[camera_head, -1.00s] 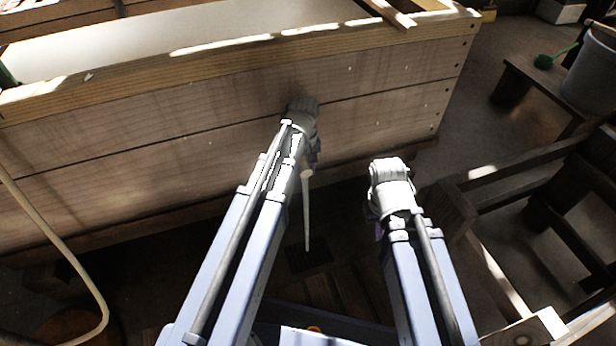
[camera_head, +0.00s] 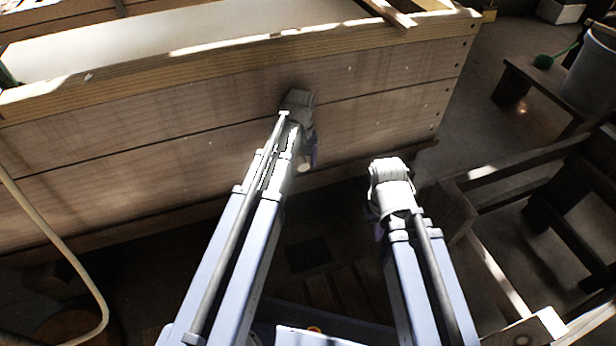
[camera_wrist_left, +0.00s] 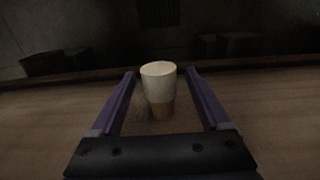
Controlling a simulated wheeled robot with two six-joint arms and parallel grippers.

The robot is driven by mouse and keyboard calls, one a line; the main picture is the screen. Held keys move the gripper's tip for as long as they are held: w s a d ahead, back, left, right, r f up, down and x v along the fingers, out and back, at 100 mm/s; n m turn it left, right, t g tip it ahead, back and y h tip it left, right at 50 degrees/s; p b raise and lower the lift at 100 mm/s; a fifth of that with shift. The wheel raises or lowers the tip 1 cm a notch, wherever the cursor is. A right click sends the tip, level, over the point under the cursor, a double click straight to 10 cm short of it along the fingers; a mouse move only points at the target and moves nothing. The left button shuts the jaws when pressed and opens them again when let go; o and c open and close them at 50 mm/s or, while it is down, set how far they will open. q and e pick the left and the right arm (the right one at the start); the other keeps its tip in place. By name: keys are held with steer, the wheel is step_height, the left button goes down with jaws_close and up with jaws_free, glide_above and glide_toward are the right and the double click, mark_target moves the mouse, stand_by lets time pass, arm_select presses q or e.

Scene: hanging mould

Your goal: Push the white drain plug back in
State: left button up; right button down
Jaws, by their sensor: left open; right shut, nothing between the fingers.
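The white drain plug (camera_head: 304,166) shows as a small pale end at the outer side of the wooden tank wall (camera_head: 150,165), just below my left gripper's wrist. In the left wrist view the plug (camera_wrist_left: 158,82) has a whitish outer part and a tan part nearer the wood. It lies between the two purple fingers of my left gripper (camera_wrist_left: 161,74), which are open and appear apart from it. How deep the plug sits cannot be told. My right gripper (camera_head: 379,231) is shut and empty, away from the wall, its fingers mostly hidden by its wrist.
A hose (camera_head: 58,240) hangs at the left. A dark square grate (camera_head: 309,255) lies on the floor below the plug. A wooden frame (camera_head: 490,265) stands at the right, with a grey bucket (camera_head: 592,75) on a bench behind it. The floor between wall and frame is dark.

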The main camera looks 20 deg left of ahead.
arm_select(q)
steer(key=shift+r, duration=0.15)
step_height(320, 180, up, 8)
steer(key=p, duration=0.8)
steer(key=shift+f, duration=0.2)
steer(key=s+d+m+y, duration=0.1)
steer(key=s+d+m, duration=0.45)
steer(key=s, duration=0.35)
steer(key=s+d+m, duration=0.5)
steer(key=s+d, duration=0.2)
steer(key=s, duration=0.3)
step_height(320, 180, up, 30)
steer(key=w+p, duration=0.1)
steer(key=p, duration=2.9)
steer(key=shift+d+r, duration=0.15)
steer(key=shift+d, duration=0.1)
